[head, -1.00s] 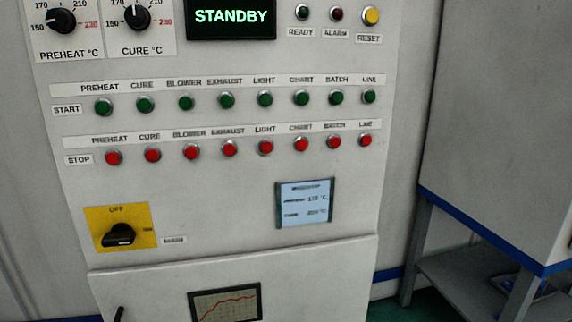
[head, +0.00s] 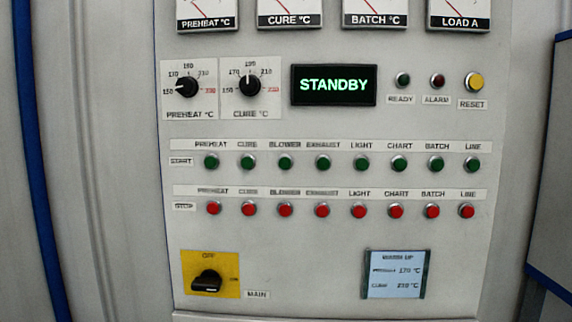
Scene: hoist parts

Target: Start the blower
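The control panel (head: 340,240) fills the middle of the head view. The green BLOWER start button (head: 285,163) is third from the left in the START row. The red BLOWER stop button (head: 285,210) sits directly below it in the STOP row. The display (head: 333,85) reads STANDBY in green. The black MAIN switch (head: 206,281) is on a yellow plate at lower left, marked OFF and ON. Neither of my grippers shows in the view.
The PREHEAT dial (head: 187,87) and CURE dial (head: 248,86) are at upper left. The yellow RESET button (head: 474,82) is at upper right. A small WARM UP screen (head: 395,274) is at lower right. Nothing blocks the panel's front.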

